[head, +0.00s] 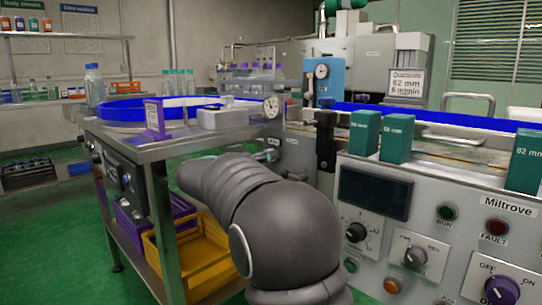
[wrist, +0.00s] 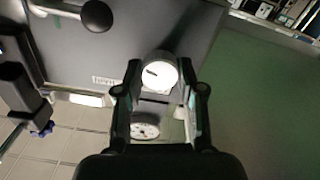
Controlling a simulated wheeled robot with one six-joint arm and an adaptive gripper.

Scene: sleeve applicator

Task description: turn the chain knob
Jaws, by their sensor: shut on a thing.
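A pale round knob (wrist: 161,73) with a dark mark on its face shows in the wrist view, on a grey panel. I take it to be the chain knob; the small label (wrist: 104,80) to its left is too blurred to read. My gripper (wrist: 161,68) has its two dark fingers on either side of the knob and is shut on it. In the head view my own arm covers this area, so neither the knob nor the fingertips can be made out there.
A white dial (wrist: 145,130) lies between my finger bases in the wrist view. A dark ball-ended lever (wrist: 96,16) stands at upper left. In the head view, the control panel (head: 408,235) is right of my arm, and a steel table (head: 158,150) is left.

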